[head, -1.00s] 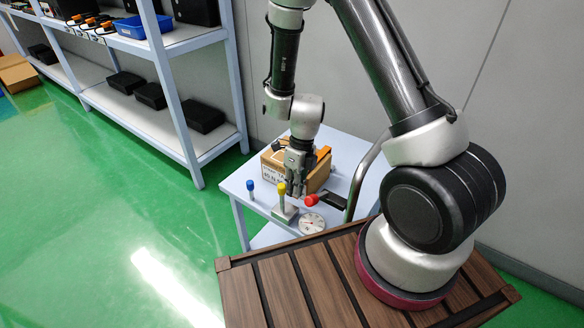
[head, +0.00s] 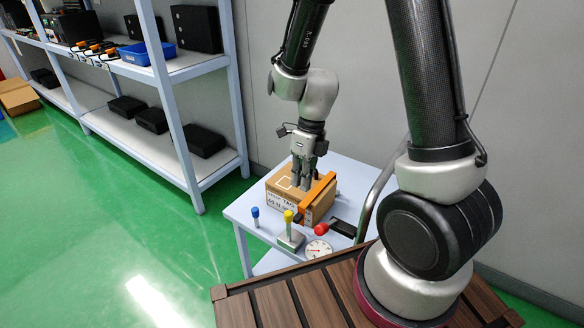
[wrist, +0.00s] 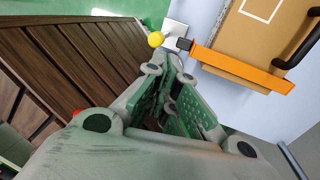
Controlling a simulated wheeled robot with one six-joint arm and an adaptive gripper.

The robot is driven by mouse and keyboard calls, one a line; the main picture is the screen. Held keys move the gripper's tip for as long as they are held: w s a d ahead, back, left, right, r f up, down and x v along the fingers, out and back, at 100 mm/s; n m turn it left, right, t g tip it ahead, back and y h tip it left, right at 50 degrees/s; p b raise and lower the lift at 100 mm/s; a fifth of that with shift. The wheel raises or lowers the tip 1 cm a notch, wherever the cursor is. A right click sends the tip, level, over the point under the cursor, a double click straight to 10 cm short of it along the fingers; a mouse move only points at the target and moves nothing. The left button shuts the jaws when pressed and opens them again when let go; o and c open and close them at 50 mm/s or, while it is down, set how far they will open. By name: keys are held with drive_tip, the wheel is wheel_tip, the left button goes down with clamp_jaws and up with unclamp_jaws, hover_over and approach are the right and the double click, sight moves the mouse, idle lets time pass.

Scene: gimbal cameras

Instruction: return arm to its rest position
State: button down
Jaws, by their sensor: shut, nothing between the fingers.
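My gripper (head: 304,178) is shut and empty. In the head view it points down in front of or above the cardboard box (head: 291,207) on the small light-blue table (head: 240,211); I cannot tell whether it touches the box. The wrist view shows the closed fingers (wrist: 172,85) in the middle, with the box (wrist: 258,32) at the upper right.
On the table are a blue-capped tube (head: 255,217), a yellow-topped item on a grey block (head: 290,238), a red-ended black tool (head: 336,229) and a round dial (head: 318,248). Shelving (head: 170,105) with black boxes and a blue bin (head: 147,54) stands left. Green floor (head: 90,220) is clear.

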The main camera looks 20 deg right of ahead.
drive_tip(key=s+d+r+n+t, duration=0.2)
drive_tip(key=s+d+r+n, duration=0.2)
drive_tip(key=r+n, duration=0.4)
drive_tip(key=s+d+r+n+t+h, duration=0.1)
drive_tip(key=s+d+r+n+t, duration=0.1)
drive_tip(key=s+d+r+n, duration=0.3)
drive_tip(key=s+d+r+n+t+h, duration=0.1)
drive_tip(key=s+d+r+n, duration=0.3)
drive_tip(key=r+n, duration=0.7)
drive_tip(key=n, duration=0.4)
drive_tip(key=shift+s+d+r+n+t, duration=0.3)
drive_tip(key=shift+d+r+n+t, duration=0.05)
drive_tip(key=shift+r+n+t, duration=0.05)
